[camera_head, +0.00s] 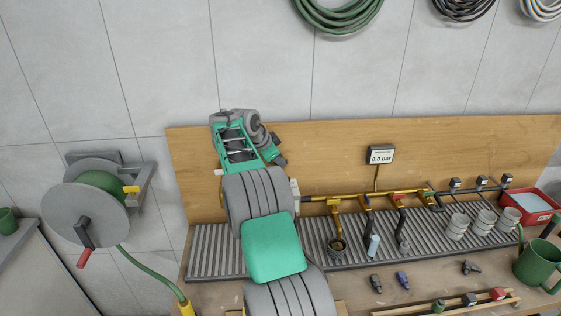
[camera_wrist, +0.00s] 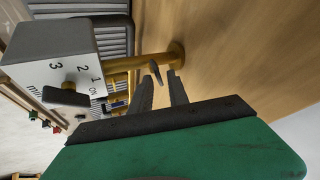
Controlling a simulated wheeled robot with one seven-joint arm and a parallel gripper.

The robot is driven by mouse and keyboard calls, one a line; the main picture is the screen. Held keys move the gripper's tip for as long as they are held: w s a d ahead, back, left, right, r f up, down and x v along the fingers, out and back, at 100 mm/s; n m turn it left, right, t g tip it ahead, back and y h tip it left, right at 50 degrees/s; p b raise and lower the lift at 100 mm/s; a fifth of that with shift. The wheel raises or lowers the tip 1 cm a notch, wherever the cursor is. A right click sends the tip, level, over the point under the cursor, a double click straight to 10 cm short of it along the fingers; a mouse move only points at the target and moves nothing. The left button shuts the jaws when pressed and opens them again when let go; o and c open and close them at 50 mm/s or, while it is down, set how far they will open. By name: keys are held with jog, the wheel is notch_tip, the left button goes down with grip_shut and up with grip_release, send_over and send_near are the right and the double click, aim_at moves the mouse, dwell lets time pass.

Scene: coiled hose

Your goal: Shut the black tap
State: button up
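In the wrist view my gripper (camera_wrist: 161,82) is open, its two dark fingers apart with a gap between them. A small black lever (camera_wrist: 155,71), which may be the black tap's handle, shows just beyond the fingertips, by a brass pipe (camera_wrist: 140,64) that meets the wooden board. I cannot tell whether a finger touches it. In the head view my arm covers this left end of the pipe. Left of the fingers in the wrist view is a grey dial box (camera_wrist: 62,62) marked ON, 1, 2, 3, with a black knob (camera_wrist: 66,96).
The brass pipe run (camera_head: 375,193) carries several outlets above a slatted grey drain (camera_head: 300,253). A gauge (camera_head: 380,155) reads 0.0 bar. White cups (camera_head: 457,226), a red basin (camera_head: 530,208) and a green watering can (camera_head: 538,264) stand right. A hose reel (camera_head: 86,214) hangs left.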

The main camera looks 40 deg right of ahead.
notch_tip(320, 180, up, 6)
dwell(0.5)
